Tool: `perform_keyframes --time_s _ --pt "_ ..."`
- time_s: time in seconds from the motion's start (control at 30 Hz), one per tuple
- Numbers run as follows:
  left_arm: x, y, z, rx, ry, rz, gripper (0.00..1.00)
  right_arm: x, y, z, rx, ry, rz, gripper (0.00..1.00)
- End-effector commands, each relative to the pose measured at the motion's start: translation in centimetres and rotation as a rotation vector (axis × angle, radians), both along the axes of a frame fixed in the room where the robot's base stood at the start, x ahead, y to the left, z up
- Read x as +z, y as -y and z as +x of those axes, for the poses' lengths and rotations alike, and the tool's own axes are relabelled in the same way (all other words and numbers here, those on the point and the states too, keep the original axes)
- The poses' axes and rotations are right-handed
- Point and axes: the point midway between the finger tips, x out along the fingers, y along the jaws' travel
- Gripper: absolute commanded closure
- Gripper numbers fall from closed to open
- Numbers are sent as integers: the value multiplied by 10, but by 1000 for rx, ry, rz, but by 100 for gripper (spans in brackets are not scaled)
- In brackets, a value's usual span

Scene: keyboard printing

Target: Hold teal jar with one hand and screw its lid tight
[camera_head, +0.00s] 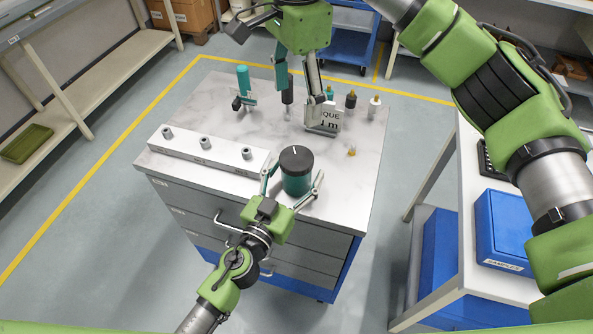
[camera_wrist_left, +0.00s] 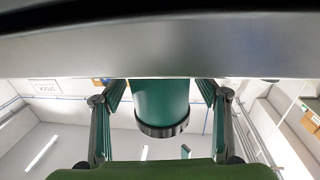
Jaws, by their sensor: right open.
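The teal jar (camera_head: 297,184) stands upright near the front edge of the marble-patterned cabinet top. Its black lid (camera_head: 295,160), marked with a white line, sits on top; I cannot tell how tight it is. My left gripper (camera_head: 294,177) is open, with one finger on each side of the jar. In the left wrist view the jar (camera_wrist_left: 160,100) appears lid-down between the fingers, with gaps on both sides. My right gripper (camera_head: 300,92) is open and empty, pointing down above the back of the cabinet top, behind the jar.
A white rail (camera_head: 208,152) with three grey posts lies left of the jar. Bottles, including a white one (camera_head: 373,108), and a sign (camera_head: 326,118) stand at the back. A small yellow-tipped item (camera_head: 351,152) is to the right. A blue box (camera_head: 503,230) sits on the right table.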

Motion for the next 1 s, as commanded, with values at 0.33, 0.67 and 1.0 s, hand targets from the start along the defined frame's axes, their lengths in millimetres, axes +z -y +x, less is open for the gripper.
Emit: perform_keyframes --time_s 0.33,0.67,1.0 --pt "-1 -4 -11 1 -3 -3 33 0 0 0 0 0 0 28" --pt "-1 -28 -58 4 -5 -4 33 0 0 0 0 0 0 28" --pt "-1 -49 -101 1 -4 -1 33 0 0 0 0 0 0 28"
